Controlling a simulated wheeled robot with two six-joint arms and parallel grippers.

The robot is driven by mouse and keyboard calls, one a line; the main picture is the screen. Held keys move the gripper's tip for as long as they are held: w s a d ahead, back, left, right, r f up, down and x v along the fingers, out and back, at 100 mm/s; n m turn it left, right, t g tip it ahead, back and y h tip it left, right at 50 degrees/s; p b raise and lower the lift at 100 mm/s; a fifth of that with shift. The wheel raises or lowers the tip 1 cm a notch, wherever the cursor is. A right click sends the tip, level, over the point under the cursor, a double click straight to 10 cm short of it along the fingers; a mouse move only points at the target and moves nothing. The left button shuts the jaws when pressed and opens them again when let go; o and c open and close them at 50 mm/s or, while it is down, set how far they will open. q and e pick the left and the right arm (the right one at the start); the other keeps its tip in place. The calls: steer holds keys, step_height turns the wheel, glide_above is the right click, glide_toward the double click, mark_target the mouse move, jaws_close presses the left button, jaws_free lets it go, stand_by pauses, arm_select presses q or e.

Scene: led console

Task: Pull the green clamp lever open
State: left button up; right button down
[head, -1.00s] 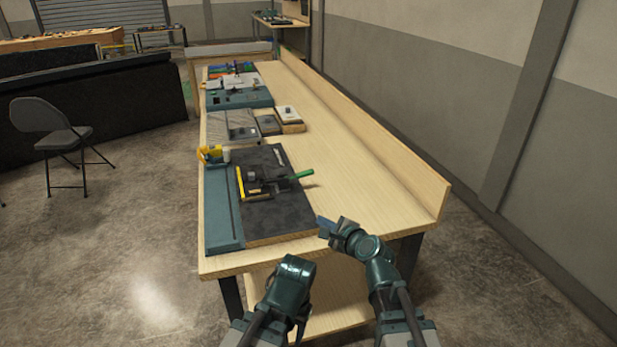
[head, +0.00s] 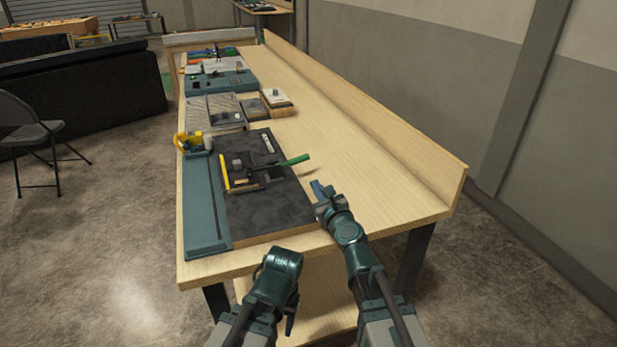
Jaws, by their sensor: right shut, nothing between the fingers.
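The green clamp lever (head: 296,160) sticks out to the right from a dark clamp fixture (head: 258,175) on a black board (head: 262,212) on the bench. A yellow bar (head: 225,173) stands at the fixture's left side. My right gripper (head: 317,188) is shut and empty, over the bench just right of the board. It is apart from the lever, nearer to me and a little to the right. My left arm ends low in front of the bench's near edge; its fingers (head: 290,322) point down and away, and their opening cannot be made out.
A teal rail plate (head: 203,215) lies left of the board, with a yellow device (head: 190,142) at its far end. Grey and white blocks (head: 275,98) and a teal panel (head: 222,82) stand farther back. The right side of the wooden bench (head: 375,170) is clear up to its raised edge.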

mark_target(295, 162)
steer(key=x, duration=1)
steer(key=shift+b, duration=0.35)
